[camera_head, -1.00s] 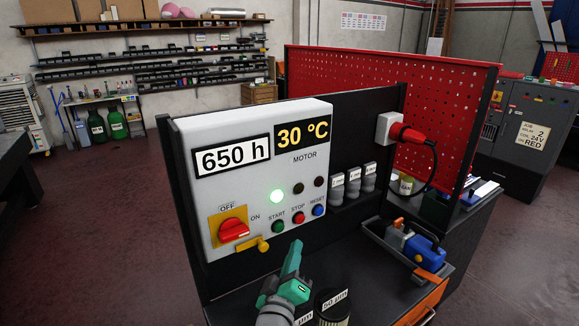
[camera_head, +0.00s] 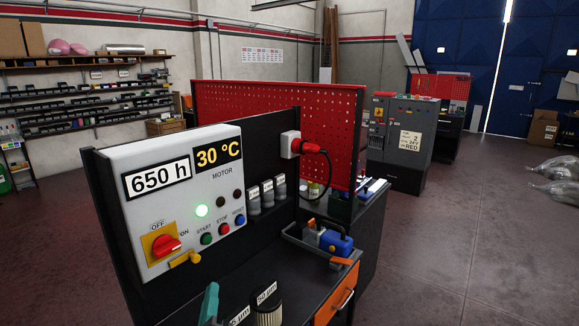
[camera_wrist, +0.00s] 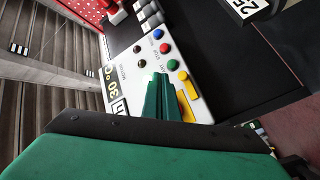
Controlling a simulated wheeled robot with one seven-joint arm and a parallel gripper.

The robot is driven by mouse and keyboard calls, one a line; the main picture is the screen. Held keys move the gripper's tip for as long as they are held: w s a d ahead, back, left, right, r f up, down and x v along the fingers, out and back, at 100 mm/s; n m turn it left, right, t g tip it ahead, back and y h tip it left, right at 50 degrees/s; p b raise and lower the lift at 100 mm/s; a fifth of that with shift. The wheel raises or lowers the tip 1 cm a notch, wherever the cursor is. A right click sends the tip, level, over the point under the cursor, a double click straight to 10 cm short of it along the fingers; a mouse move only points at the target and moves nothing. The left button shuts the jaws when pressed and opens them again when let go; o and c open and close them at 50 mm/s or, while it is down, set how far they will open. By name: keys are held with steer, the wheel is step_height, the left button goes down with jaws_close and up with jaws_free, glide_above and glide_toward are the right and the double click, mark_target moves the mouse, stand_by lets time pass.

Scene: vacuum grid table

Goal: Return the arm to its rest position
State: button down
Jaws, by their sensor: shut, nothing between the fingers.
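My gripper (camera_head: 209,303) shows at the bottom of the head view, low in front of the motor control panel. Its green fingers also show in the wrist view (camera_wrist: 163,98), closed together with nothing between them, pointing toward the panel.
A tray with a blue and orange tool (camera_head: 334,243) lies at the bench's right. A red plug (camera_head: 310,148) and a red perforated board (camera_head: 240,100) are behind. Floor is open at right.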

steer(key=s+d+f+m+g, duration=0.15)
steer(key=s+d+f, duration=0.25)
steer(key=s+f, duration=0.5)
steer(key=s+d+f+m, duration=0.35)
steer(key=s+f, duration=0.45)
steer(key=f, duration=0.3)
steer(key=s+d+f+m+g+h, duration=0.1)
steer(key=s+d+m, duration=0.2)
steer(key=s, duration=1)
steer(key=s+d+f+m+h, duration=0.1)
steer(key=s+d+f+m, duration=0.1)
steer(key=s+d, duration=0.5)
steer(key=s+m, duration=0.1)
steer(key=s, duration=0.4)
steer(key=shift+s+d+g, duration=0.35)
steer(key=shift+d, duration=0.05)
steer(key=shift+w+a, duration=0.1)
steer(key=shift+w, duration=0.05)
